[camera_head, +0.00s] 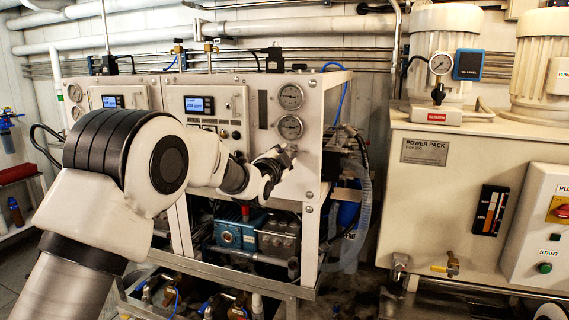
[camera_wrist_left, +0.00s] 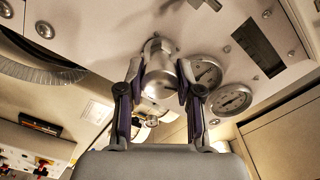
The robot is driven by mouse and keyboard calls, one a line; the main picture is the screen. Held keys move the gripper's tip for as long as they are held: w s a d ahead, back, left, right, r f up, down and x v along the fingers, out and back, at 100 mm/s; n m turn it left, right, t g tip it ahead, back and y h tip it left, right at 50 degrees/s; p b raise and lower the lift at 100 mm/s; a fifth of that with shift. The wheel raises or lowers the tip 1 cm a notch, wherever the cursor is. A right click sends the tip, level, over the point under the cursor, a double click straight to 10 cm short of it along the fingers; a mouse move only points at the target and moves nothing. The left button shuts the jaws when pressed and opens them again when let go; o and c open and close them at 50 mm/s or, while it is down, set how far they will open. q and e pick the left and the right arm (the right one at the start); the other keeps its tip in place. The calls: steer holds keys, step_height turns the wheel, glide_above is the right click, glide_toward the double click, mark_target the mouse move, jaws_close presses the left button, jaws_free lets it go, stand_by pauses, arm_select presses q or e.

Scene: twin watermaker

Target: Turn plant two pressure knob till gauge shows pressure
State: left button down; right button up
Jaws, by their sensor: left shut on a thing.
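The pressure knob (camera_wrist_left: 158,76) is a silvery metal cylinder on the panel face. My left gripper (camera_head: 277,158) reaches the lower right of the right-hand white panel (camera_head: 240,160). In the wrist view its two fingers (camera_wrist_left: 159,84) are shut on the knob, one on each side. In the head view the gripper mostly hides the knob. Two round gauges, an upper gauge (camera_head: 291,97) and a lower gauge (camera_head: 290,128), sit just above the gripper. They also show beside the knob in the wrist view (camera_wrist_left: 206,73). Their needles are too small to read. My right gripper is not in view.
A second white panel (camera_head: 120,93) stands to the left. Blue pumps (camera_head: 236,233) and pipework sit below the panels. A hose (camera_head: 362,200) hangs at the panel's right side. A cream power pack (camera_head: 440,190) stands further right.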

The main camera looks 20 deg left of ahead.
arm_select(q)
steer(key=m, duration=0.1)
steer(key=m+b, duration=0.1)
steer(key=m, duration=0.1)
steer(key=shift+f+m+b, duration=0.3)
steer(key=shift+r+m+b, duration=0.1)
steer(key=shift+m+b, duration=0.3)
steer(key=shift+m, duration=0.7)
steer(key=c, duration=0.7)
jaws_free()
steer(key=shift+c, duration=0.2)
steer(key=shift+r, duration=0.1)
steer(key=s, duration=1.2)
steer(key=shift+a, duration=0.2)
